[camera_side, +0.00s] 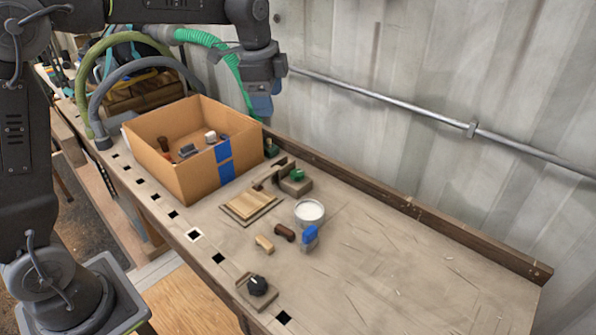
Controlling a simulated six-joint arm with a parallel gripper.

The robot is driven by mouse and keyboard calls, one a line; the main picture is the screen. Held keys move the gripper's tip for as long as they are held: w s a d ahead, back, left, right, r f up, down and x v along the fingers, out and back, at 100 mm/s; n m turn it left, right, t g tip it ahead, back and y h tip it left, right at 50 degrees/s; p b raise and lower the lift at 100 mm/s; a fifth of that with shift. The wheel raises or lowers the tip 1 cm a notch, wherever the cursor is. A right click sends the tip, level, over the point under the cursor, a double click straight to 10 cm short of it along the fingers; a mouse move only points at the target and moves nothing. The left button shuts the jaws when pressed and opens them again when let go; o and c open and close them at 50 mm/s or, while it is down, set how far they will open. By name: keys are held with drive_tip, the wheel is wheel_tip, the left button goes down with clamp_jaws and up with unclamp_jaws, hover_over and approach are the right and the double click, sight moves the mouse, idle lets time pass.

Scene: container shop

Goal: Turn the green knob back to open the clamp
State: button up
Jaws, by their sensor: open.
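The green knob (298,174) sits on top of a small grey-brown clamp block (296,187) on the bench, right of the cardboard box. Dark jaw-like parts (274,170) stand to its left; whether they grip anything is too small to tell. My gripper (262,114) is open, with blue parts near its end. It hangs in the air above the box's far right corner, up and left of the green knob in the picture and apart from it. Its fingertips are partly hidden behind the box's edge region and hard to make out.
The cardboard box (190,180) holds small items. A wooden board (250,206), white-topped can (309,211), blue-topped item (309,236), two small wooden pieces and a black knob (257,285) on a block stand nearby. The bench's right part is clear; a wall rail (400,103) runs behind.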

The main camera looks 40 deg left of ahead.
drive_tip(key=w+a+f+m+g, duration=0.1)
drive_tip(key=w+a+f+m, duration=0.1)
drive_tip(key=w+f+m, duration=0.5)
drive_tip(key=m+g, duration=0.1)
approach(298, 173)
wheel_tip(298, 173, down, 9)
drive_tip(key=shift+w+a+f, duration=0.1)
drive_tip(key=shift+w, duration=0.05)
drive_tip(key=shift+c, duration=0.2)
drive_tip(key=c, duration=0.9)
